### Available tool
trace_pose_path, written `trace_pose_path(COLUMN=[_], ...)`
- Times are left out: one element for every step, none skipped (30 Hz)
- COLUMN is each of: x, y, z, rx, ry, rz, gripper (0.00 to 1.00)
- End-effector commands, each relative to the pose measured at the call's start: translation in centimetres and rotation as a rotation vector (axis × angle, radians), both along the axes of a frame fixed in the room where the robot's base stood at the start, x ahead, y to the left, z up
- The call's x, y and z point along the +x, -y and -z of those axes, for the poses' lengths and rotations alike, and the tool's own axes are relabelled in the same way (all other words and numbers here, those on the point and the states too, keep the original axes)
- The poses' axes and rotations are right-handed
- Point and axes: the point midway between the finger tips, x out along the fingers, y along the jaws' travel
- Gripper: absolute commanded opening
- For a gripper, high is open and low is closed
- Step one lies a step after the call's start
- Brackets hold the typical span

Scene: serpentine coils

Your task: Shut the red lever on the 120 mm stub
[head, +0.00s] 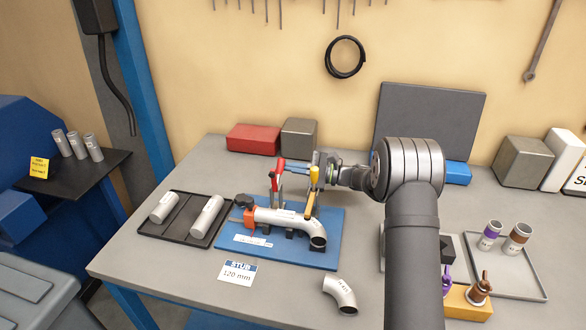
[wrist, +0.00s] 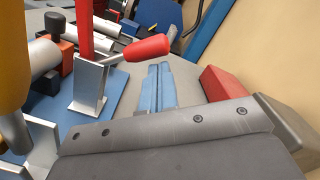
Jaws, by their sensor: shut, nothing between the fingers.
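The red lever (head: 277,172) stands upright on its metal bracket, at the back of the blue fixture plate (head: 325,258). In the wrist view its red grip (wrist: 147,48) sticks out to the right above the bracket (wrist: 88,86). A silver tube (head: 285,217) with a bent end lies in the fixture, in front of the levers. My gripper (head: 290,168) is behind the yellow lever, with its fingers pointing left towards the red lever. Its blue fingers (wrist: 160,88) are shut and empty, beside the red grip; whether they touch it I cannot tell.
The yellow lever (head: 314,178) stands upright close to my gripper. An orange clamp with a black knob (head: 243,200) is at the tube's left end. A "STUB 120 mm" card (head: 237,272) and loose elbow (head: 341,294) lie in front. Red (head: 253,139) and grey boxes stand behind.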

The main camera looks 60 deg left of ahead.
Motion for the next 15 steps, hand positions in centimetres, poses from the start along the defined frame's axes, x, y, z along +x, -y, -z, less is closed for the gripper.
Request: trace_pose_path(x=[0.0,0.0,0.0,-0.01,-0.02,-0.03,-0.04,-0.06,-0.07,-0.08,-0.08,-0.09,-0.1,-0.11,-0.12], y=[0.0,0.0,0.01,0.02,0.02,0.04,0.06,0.07,0.08,0.09,0.1,0.11,0.11,0.13,0.14], z=[0.0,-0.01,-0.04,-0.09,-0.13,-0.21,-0.28,-0.32,-0.38,-0.39,-0.41,-0.45,-0.48,-0.52,-0.56], rx=[0.001,0.002,0.004,0.007,0.01,0.018,0.023,0.029,0.034,0.037,0.039,0.043,0.046,0.049,0.054], ry=[0.001,0.002,0.005,0.007,0.011,0.018,0.024,0.029,0.034,0.037,0.039,0.043,0.045,0.049,0.053], rz=[0.0,0.0,0.0,0.0,-0.001,0.0,0.0,-0.001,-0.001,-0.001,-0.001,-0.001,-0.001,-0.001,-0.001], gripper=[0.0,0.0,0.0,0.0,0.0,0.0,0.0,0.0,0.0,0.0,0.0,0.0,0.0,0.0,0.0])
